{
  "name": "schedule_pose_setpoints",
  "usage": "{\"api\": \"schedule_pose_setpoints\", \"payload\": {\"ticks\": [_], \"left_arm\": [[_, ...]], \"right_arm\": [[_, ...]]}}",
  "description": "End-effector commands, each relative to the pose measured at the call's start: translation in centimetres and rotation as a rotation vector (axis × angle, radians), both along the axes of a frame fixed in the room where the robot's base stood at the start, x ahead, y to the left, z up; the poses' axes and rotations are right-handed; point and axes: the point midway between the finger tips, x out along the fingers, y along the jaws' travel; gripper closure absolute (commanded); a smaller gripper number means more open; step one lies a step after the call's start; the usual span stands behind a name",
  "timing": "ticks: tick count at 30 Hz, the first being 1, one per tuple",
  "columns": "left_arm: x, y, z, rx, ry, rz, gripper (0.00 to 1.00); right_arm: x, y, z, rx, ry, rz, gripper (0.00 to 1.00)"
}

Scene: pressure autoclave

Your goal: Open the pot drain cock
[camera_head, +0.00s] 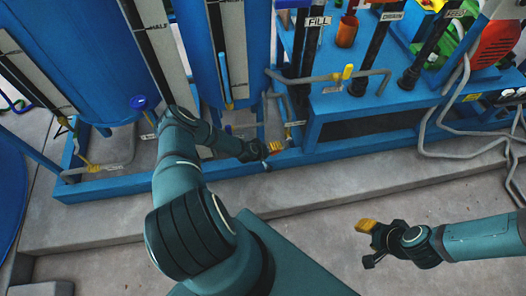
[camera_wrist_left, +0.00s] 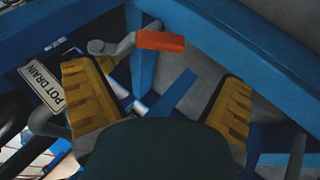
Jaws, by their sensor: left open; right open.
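The pot drain cock shows in the left wrist view as a grey valve body with an orange-red lever (camera_wrist_left: 160,41). A white "POT DRAIN" label (camera_wrist_left: 42,85) lies to its left. My left gripper (camera_wrist_left: 160,95) is open, its two yellow-padded fingers spread. The lever lies ahead of the fingers, in the gap between them in the picture; I cannot tell whether either finger touches it. In the head view my left gripper (camera_head: 273,147) is down by the blue frame, and the arm hides part of that area. My right gripper (camera_head: 373,241) is open and empty over the floor.
A blue frame rail (camera_head: 330,148) runs along the machine base above a concrete step (camera_head: 110,222). Blue tanks stand at the back left. Grey pipes with a yellow-handled valve (camera_head: 347,72) and loose grey hoses (camera_head: 450,150) are to the right. The floor at the front right is clear.

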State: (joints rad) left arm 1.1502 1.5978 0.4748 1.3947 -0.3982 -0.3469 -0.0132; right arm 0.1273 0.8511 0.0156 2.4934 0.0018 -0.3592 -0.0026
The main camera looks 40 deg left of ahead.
Motion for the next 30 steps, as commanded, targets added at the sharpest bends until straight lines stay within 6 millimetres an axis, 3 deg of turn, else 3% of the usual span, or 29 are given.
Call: {"api": "schedule_pose_setpoints", "payload": {"ticks": [12, 24, 30], "left_arm": [[-3.5, 0.3, 4.1, 0.000, 0.000, 0.000, 0.04], [-3.9, 0.3, 4.5, -0.001, 0.001, -0.001, 0.04], [-4.3, 0.1, 4.5, 0.013, -0.007, -0.005, 0.73]], "right_arm": [[0.0, 0.0, 0.0, 0.000, 0.000, 0.000, 0.53], [0.0, 0.0, 0.0, 0.000, 0.000, 0.000, 0.53], [-0.1, 0.0, 0.3, 0.000, 0.001, 0.000, 0.53]]}}
